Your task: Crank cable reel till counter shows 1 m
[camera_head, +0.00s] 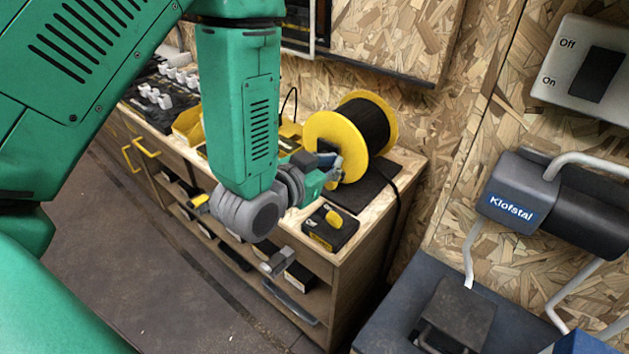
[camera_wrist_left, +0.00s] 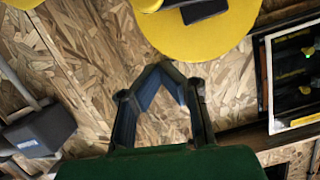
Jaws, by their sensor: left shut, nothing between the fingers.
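The cable reel (camera_head: 367,125) stands on the bench, with yellow flanges and black cable wound between them. My left gripper (camera_head: 335,172) is at the near yellow flange, with its fingers shut and empty. No counter reading is legible. My right gripper is out of view.
A black box with a yellow part (camera_head: 330,228) lies near the bench front. A dark mat (camera_head: 370,188) lies under the reel. Yellow bins (camera_head: 188,125) and white parts (camera_head: 155,95) sit further left. A Klofstal unit (camera_head: 512,207) and On/Off switch (camera_head: 597,75) are right.

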